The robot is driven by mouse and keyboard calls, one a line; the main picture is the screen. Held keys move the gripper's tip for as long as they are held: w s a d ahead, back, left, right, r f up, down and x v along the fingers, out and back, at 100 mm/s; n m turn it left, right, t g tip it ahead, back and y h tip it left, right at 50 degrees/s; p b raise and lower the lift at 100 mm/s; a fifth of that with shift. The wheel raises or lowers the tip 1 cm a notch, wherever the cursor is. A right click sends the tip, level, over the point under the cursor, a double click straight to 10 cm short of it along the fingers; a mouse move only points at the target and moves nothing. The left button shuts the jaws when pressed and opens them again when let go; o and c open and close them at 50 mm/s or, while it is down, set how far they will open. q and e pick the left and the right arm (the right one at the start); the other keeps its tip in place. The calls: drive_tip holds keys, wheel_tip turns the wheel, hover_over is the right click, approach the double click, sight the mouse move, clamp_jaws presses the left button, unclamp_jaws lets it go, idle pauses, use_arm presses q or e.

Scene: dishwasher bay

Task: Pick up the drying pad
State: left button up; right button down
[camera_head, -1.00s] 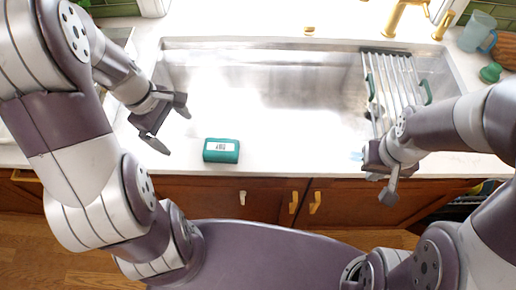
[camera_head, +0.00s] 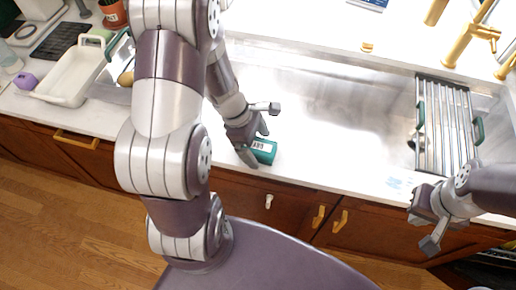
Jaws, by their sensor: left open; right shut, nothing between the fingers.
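The drying pad appears to be the small teal block with a white label (camera_head: 264,151), lying on the counter's front edge before the sink. My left gripper (camera_head: 259,139) is open and right at the block's left end, partly covering it. I cannot tell whether a finger touches it or whether the block lies between the fingers. My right gripper (camera_head: 429,238) is shut and empty, at the counter's front edge on the right, well away from the block.
The steel sink (camera_head: 335,110) lies behind the block, with a roll-up rack (camera_head: 447,125) over its right part. A white tray (camera_head: 70,78) and a purple object (camera_head: 27,81) stand on the left counter. Gold taps (camera_head: 460,45) rise at the back right.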

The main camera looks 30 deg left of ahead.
sight(265, 147)
use_arm(q)
drive_tip(key=shift+d+f, duration=0.15)
drive_tip(key=shift+f, duration=0.25)
drive_tip(key=shift+r, duration=0.1)
drive_tip(key=c, duration=1)
drive_tip(key=shift+c, duration=0.2)
wheel_tip(265, 147, up, 4)
drive_tip(key=shift+r+p, duration=0.2)
drive_tip(key=shift+p, duration=0.45)
drive_tip(key=s+d+r, duration=0.1)
drive_tip(key=d+r, duration=0.5)
drive_tip(key=d, duration=0.5)
drive_tip(key=shift+s+d+r+p, duration=0.15)
drive_tip(key=shift+d+r+p, duration=0.15)
drive_tip(key=shift+p, duration=0.1)
